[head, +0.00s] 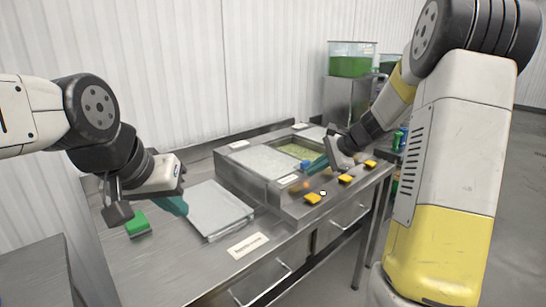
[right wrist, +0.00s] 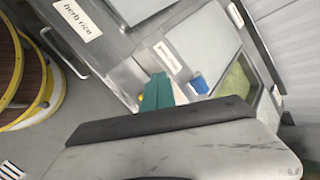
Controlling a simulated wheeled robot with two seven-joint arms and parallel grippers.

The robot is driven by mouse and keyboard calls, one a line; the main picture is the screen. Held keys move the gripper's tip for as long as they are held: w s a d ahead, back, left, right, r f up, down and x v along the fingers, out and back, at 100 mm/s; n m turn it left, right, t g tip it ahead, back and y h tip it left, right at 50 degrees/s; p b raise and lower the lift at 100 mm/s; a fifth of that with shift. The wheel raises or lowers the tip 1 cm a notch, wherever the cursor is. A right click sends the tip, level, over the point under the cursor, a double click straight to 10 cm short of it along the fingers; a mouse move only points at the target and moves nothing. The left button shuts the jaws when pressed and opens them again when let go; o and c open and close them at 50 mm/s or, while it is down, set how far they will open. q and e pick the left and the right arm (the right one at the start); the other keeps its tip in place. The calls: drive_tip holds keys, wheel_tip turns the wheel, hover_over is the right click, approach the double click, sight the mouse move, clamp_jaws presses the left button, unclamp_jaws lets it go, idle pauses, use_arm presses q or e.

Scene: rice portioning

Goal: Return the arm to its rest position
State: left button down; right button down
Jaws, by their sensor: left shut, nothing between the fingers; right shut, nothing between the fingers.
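My left gripper (head: 174,205) has teal fingers. They are shut and empty, above the steel counter between a green block and a grey tray. My right gripper (head: 316,163) is shut and empty at the raised counter unit, close to a small blue block (head: 305,164). Its teal fingers (right wrist: 163,92) also show in the right wrist view, with the blue block (right wrist: 200,84) to their right. Whether the right fingertips touch the unit cannot be told. The right forearm hides part of the far counter.
The grey tray (head: 216,211) lies on the counter (head: 185,262). The green block (head: 138,225) stands at left. Yellow blocks (head: 313,198) line the raised unit's front edge (head: 284,206). An open well (head: 296,150) holds greenish contents. A clear green-filled container (head: 350,62) stands behind.

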drive_tip(key=s+a+r+n+h, duration=0.1)
drive_tip(key=s+r+n, duration=0.2)
drive_tip(key=s, duration=0.6)
drive_tip(key=s+a+r+n+h, duration=0.1)
drive_tip(key=s+r+n+h, duration=0.1)
drive_tip(key=s+n, duration=0.5)
drive_tip(key=s+a+r+n+h, duration=0.1)
drive_tip(key=s+r+n, duration=0.2)
drive_tip(key=s, duration=0.9)
drive_tip(key=shift+s+a+r+n+t, duration=0.3)
drive_tip(key=shift+s+a+r+n, duration=0.1)
drive_tip(key=shift+n, duration=0.8)
